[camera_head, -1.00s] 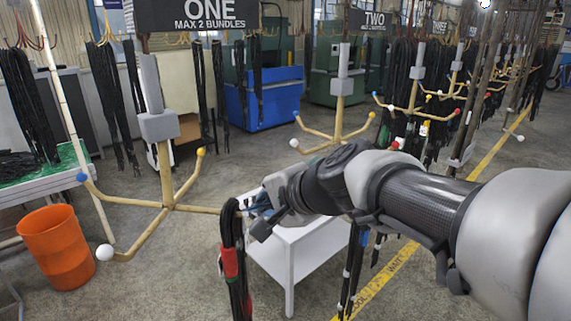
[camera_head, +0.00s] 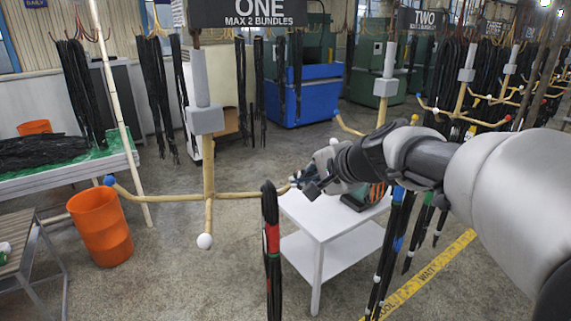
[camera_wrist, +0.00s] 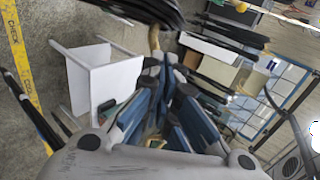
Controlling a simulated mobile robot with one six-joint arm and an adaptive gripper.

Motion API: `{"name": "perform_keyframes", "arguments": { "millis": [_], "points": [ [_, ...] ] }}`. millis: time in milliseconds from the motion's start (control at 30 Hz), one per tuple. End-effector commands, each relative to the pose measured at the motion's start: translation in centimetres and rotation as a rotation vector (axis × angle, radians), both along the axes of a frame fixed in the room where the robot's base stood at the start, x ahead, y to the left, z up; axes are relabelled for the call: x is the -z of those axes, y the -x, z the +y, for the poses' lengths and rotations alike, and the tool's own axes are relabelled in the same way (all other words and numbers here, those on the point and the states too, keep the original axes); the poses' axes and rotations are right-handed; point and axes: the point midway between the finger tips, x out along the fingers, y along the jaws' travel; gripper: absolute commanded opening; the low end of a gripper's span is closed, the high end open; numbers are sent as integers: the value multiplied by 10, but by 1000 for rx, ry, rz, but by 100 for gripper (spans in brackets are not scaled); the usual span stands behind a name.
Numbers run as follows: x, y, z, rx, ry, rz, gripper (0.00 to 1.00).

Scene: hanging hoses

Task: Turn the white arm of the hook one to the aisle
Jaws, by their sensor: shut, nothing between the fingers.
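Hook one hangs under the ONE sign (camera_head: 248,14), with a grey block (camera_head: 205,120) on its post and tan arms below. Its white-tipped arm (camera_head: 208,218) points toward the camera, with the white ball (camera_head: 204,241) almost straight below the post. The blue-tipped arm (camera_head: 150,197) points left. A third arm (camera_head: 238,195) points right and carries a black bundle (camera_head: 272,270) with a red band. My gripper (camera_head: 300,183) is at that arm's outer end, just past the bundle; contact is unclear. In the wrist view my gripper (camera_wrist: 163,85) is shut and empty.
A white table (camera_head: 335,222) stands below my gripper. Hook two's bundles (camera_head: 395,240) hang partly behind my arm. An orange bin (camera_head: 100,228) and a green-topped bench (camera_head: 120,155) are at left. A yellow floor line (camera_head: 430,272) runs at right.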

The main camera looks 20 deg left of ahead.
Motion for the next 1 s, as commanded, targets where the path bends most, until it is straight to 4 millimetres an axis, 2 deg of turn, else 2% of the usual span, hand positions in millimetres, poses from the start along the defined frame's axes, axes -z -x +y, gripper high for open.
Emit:
{"name": "perform_keyframes", "arguments": {
  "millis": [333,467,1000],
  "points": [
    [-1,-28,10,0,1,1,0],
    [-3,-25,10,0,0,0,0],
    [-43,-7,8,1,0,-1,0]
  ]
}}
